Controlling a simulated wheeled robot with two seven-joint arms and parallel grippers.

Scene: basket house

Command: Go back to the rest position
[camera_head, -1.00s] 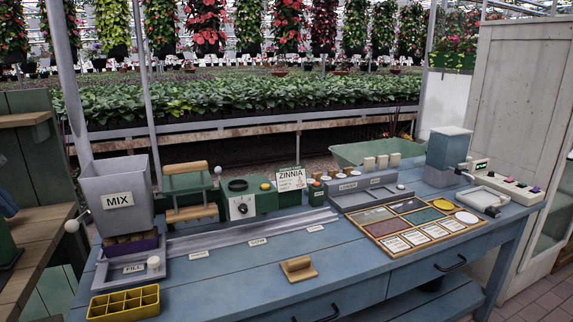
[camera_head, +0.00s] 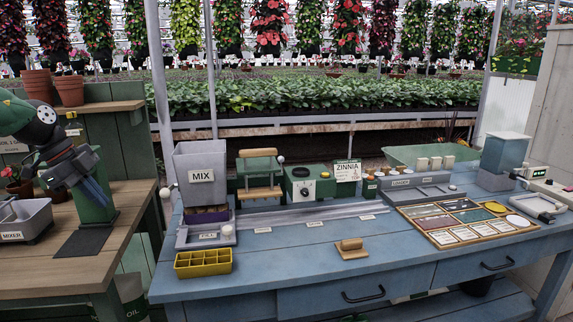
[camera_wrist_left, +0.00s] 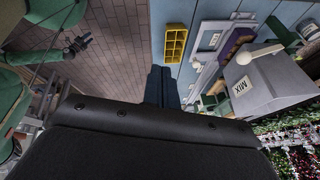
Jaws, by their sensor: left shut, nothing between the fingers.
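My left gripper (camera_head: 97,191) shows at the left of the head view, at the end of my dark and green arm, in front of the wooden side bench. Its fingers are dark and small there. In the left wrist view the two fingers (camera_wrist_left: 161,85) lie side by side, closed with nothing between them. They are apart from the blue workbench (camera_head: 300,258), to its left.
The blue bench carries the MIX hopper (camera_head: 202,168), a yellow cell tray (camera_head: 203,263), a wooden-handled block (camera_head: 351,249) and a seed tray (camera_head: 437,239). The wooden side bench (camera_head: 135,205) holds clay pots (camera_head: 70,91) and a MIXER bin (camera_head: 28,217). Brick floor (camera_wrist_left: 125,30) lies between.

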